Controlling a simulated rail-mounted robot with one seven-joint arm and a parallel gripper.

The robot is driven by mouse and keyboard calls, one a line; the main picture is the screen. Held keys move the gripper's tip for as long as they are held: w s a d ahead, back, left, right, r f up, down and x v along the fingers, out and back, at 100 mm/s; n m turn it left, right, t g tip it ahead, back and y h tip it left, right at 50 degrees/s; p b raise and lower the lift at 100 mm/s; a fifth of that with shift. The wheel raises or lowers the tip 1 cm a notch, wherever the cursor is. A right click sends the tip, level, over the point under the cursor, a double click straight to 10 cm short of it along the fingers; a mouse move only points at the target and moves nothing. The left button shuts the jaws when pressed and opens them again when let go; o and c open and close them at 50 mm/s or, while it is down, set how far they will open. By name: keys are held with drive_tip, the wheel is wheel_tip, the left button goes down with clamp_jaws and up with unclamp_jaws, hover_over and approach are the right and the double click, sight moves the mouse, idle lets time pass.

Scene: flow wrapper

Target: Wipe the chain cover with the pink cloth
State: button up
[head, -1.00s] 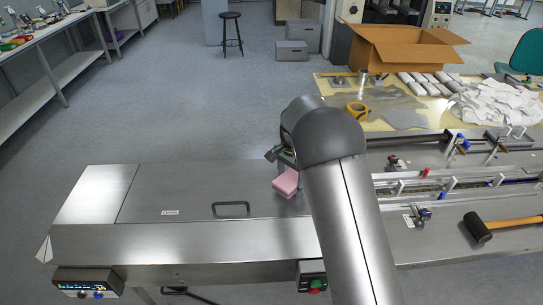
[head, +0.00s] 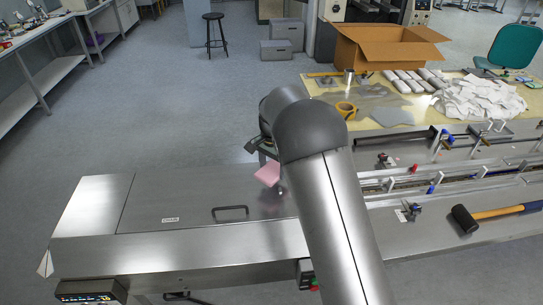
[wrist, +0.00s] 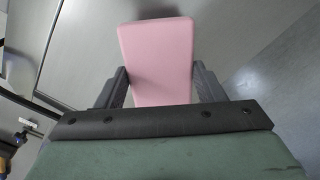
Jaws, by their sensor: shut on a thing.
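The pink cloth (head: 267,174) is a folded, thick pad, and it shows large in the wrist view (wrist: 158,50). My gripper (wrist: 158,88) is shut on it, with one dark finger on each side and the pad sticking out beyond the fingertips. In the head view my arm hides most of the gripper. The chain cover (head: 180,198) is the flat, brushed-metal lid with a dark handle (head: 230,210) and a small label (head: 170,220). The cloth hangs tilted over the cover's right-hand part, near its back edge. I cannot tell whether it touches the metal.
Right of my arm lie the infeed rails with small clamps (head: 430,188) and a black-headed mallet (head: 495,215). Behind is a table with an open cardboard box (head: 375,50), tape (head: 346,110) and white wrappers (head: 480,100). The cover left of the handle is clear.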

drive_tip(key=shift+r+p, duration=0.65)
drive_tip(key=shift+r, duration=0.75)
